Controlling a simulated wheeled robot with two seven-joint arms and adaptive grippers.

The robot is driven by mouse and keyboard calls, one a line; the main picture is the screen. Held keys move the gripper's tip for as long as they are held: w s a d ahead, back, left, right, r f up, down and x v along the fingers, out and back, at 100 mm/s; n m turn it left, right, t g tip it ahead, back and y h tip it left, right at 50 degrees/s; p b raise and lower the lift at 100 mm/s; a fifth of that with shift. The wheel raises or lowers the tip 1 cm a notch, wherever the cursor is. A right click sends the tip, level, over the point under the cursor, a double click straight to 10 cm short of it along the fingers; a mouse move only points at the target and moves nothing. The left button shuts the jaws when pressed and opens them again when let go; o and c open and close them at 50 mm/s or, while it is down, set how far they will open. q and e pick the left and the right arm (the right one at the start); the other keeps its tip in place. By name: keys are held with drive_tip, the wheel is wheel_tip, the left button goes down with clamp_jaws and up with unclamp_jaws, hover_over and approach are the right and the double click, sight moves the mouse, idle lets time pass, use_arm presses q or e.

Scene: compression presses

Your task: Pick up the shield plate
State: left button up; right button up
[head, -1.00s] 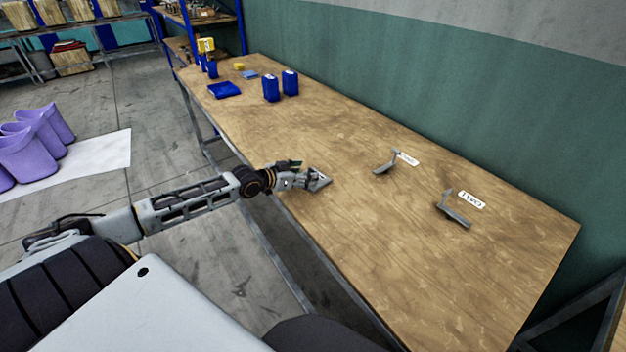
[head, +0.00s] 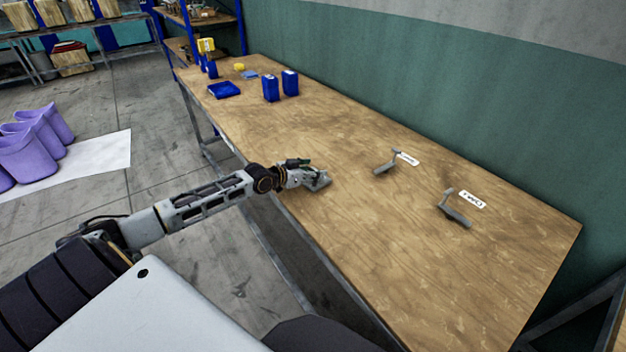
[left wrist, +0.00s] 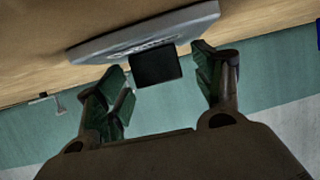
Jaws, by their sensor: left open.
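A grey plate, which I take as the shield plate (head: 322,181), lies on the table near its front edge, partly hidden by my left gripper (head: 305,176). In the left wrist view the plate (left wrist: 105,46) shows as a broad grey slab with raised lettering and a dark square tab (left wrist: 157,66). The left gripper (left wrist: 160,84) is open, its green-padded fingers on either side of the tab. I cannot tell whether they touch it. My right gripper is not in view.
Two grey angled parts (head: 388,164) (head: 455,216) with white labels lie further right on the wooden table (head: 420,270). Blue containers (head: 271,88) stand at the far left end. Bare tabletop surrounds the plate. A green wall (head: 430,80) runs behind.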

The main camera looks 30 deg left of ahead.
use_arm(q)
drive_tip(key=shift+w+d+f, duration=0.1)
drive_tip(key=shift+w, duration=0.1)
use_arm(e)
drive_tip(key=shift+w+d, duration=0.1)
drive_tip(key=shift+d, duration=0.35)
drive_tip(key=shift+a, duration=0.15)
